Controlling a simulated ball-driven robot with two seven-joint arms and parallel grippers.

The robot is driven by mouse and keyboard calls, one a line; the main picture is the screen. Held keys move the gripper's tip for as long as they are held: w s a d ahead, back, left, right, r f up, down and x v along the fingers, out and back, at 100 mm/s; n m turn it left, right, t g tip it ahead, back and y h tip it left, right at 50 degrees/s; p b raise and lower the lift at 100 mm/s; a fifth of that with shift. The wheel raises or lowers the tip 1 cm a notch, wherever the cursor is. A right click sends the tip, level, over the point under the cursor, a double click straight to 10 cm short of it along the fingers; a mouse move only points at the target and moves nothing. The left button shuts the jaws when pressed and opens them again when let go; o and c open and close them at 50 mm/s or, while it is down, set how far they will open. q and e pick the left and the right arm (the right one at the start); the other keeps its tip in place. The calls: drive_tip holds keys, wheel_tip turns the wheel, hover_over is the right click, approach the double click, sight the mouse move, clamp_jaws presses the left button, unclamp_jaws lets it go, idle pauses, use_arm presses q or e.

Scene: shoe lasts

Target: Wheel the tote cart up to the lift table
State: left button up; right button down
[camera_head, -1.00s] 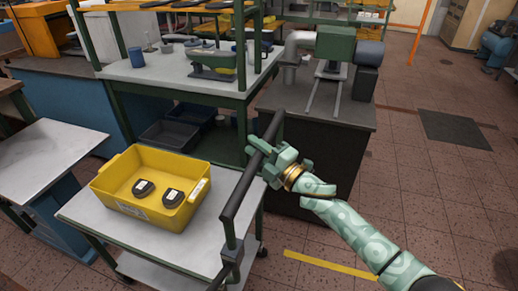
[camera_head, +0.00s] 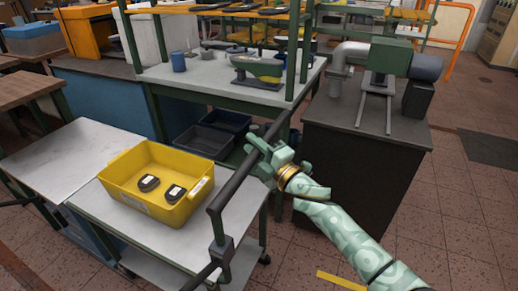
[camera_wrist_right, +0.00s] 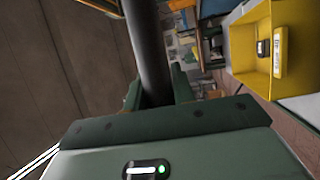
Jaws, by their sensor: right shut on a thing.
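The tote cart (camera_head: 160,235) has a pale top, a lower shelf and a dark handle bar (camera_head: 232,190) on its right side. A yellow tote (camera_head: 140,168) with two dark pieces in it stands on the cart; part of the tote also shows in the right wrist view (camera_wrist_right: 247,50). My right gripper (camera_head: 268,155) is shut around the handle bar, which runs between its fingers in the wrist view (camera_wrist_right: 150,60). The lift table (camera_head: 75,150), with a pale top and blue base, stands directly left of the cart. Their edges look close; I cannot tell whether they touch. My left gripper is out of view.
A green-framed workbench (camera_head: 215,75) with dark bins (camera_head: 203,140) beneath stands behind the cart. A dark cabinet with a machine (camera_head: 365,140) stands behind right. A wooden table (camera_head: 35,88) is at far left. Open tiled floor lies right, with a yellow floor line (camera_head: 340,281).

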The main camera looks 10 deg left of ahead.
drive_tip(key=shift+a+r, duration=0.15)
drive_tip(key=shift+a, duration=0.15)
drive_tip(key=c, duration=1.2)
unclamp_jaws()
drive_tip(key=shift+a, duration=0.25)
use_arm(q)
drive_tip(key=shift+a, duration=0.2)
use_arm(e)
drive_tip(key=shift+o, duration=0.2)
drive_tip(key=shift+d, duration=0.15)
use_arm(q)
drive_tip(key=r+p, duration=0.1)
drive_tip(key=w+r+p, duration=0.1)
drive_tip(key=p, duration=0.1)
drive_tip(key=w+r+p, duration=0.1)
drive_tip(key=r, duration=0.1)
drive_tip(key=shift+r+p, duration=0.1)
drive_tip(key=shift+p, duration=0.25)
use_arm(e)
drive_tip(key=v, duration=1.6)
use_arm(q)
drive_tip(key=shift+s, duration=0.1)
use_arm(e)
drive_tip(key=shift+d, duration=0.1)
